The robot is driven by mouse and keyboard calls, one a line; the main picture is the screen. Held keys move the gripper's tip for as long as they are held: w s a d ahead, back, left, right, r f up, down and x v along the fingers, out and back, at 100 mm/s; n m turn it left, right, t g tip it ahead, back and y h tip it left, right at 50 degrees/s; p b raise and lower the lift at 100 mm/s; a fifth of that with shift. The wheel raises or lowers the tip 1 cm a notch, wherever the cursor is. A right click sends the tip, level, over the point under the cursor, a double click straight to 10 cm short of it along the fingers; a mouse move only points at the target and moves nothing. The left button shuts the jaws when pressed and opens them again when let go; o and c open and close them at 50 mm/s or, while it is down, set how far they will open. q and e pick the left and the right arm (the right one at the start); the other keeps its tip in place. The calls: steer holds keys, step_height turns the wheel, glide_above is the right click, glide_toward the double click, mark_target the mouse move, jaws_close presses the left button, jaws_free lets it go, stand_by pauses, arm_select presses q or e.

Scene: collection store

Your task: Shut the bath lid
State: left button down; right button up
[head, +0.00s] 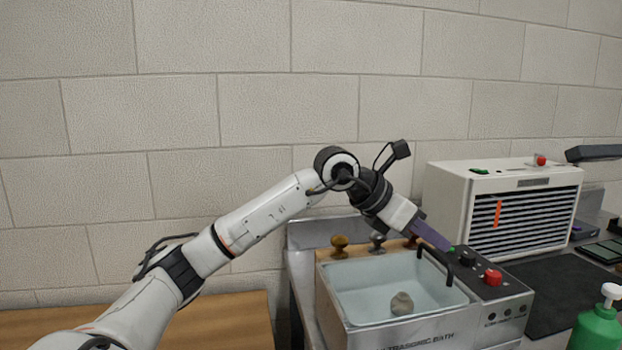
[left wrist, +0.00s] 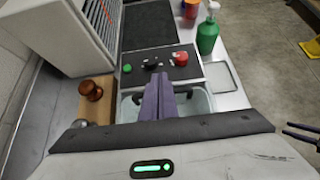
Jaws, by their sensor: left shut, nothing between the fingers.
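The ultrasonic bath (head: 400,338) is a grey metal box with a pale, see-through basin area and a brownish, stone-like lump (head: 401,304) inside. A black bar handle (head: 436,264) stands at the basin's right side, by the control panel. I cannot tell whether a clear lid lies over the basin. My left gripper (head: 448,246) has purple fingers, shut and empty, just above and behind the handle; I cannot tell if they touch it. In the left wrist view its fingers (left wrist: 158,82) hide part of the bath. A dark two-pronged part at that view's right edge may be my right gripper (left wrist: 290,129).
The panel has a red button (head: 492,277) and a black knob (head: 467,258). A white louvred unit (head: 450,205) is behind right. A green pump bottle (head: 596,328) and dark mat (head: 550,285) are at right.

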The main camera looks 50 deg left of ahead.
stand_by(0.4)
arm_select(q)
step_height(320, 180, up, 14)
steer(key=s+a+p, duration=0.1)
steer(key=s+p, duration=0.1)
steer(key=p, duration=0.1)
steer(key=shift+s+f, duration=0.15)
steer(key=shift+s, duration=0.05)
steer(key=shift+a, duration=0.15)
